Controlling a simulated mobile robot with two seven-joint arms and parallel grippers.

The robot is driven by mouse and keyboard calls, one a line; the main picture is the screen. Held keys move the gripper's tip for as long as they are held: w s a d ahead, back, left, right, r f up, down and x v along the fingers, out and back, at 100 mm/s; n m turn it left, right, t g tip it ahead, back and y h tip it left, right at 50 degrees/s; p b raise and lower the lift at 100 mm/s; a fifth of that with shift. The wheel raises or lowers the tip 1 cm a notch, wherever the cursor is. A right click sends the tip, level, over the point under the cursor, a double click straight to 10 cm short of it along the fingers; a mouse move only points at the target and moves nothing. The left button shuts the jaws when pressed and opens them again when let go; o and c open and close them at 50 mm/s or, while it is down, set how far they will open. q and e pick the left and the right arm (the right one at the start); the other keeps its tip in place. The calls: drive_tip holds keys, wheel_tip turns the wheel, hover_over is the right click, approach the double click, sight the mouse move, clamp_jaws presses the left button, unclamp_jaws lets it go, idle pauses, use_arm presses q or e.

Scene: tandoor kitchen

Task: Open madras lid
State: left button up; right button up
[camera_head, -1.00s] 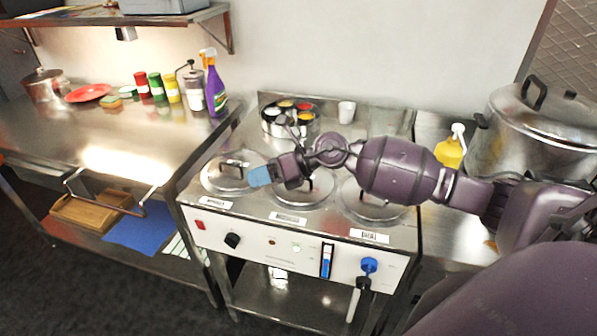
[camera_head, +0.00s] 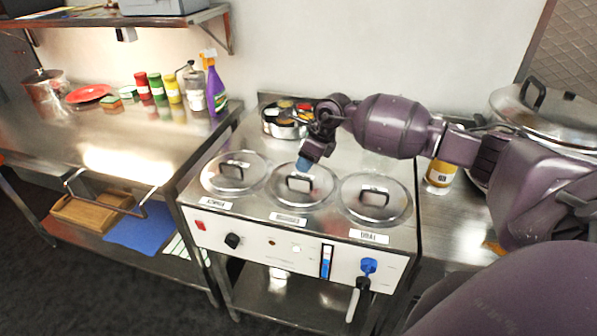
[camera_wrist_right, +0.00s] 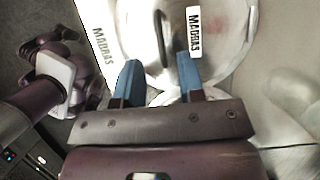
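The madras lid (camera_head: 283,193) is the round steel middle one of three lids in the counter unit, with a dark upright loop handle (camera_head: 299,183). It lies flat and closed in its opening. In the right wrist view the lid (camera_wrist_right: 225,62) carries a MADRAS tag (camera_wrist_right: 194,31). My right gripper (camera_head: 304,164) is above the back of this lid, blue fingertips pointing down. In the wrist view the gripper (camera_wrist_right: 160,70) is open and empty, its fingers apart and short of the handle (camera_wrist_right: 161,38).
Closed lids sit to the left (camera_head: 228,178) and right (camera_head: 372,205). A round rack of spice tins (camera_head: 283,128) stands behind, close to my right wrist. A large lidded pot (camera_head: 553,115) is at the right. The left counter's front is mostly clear.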

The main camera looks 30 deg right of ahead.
drive_tip(key=shift+x, duration=2.6)
clamp_jaws()
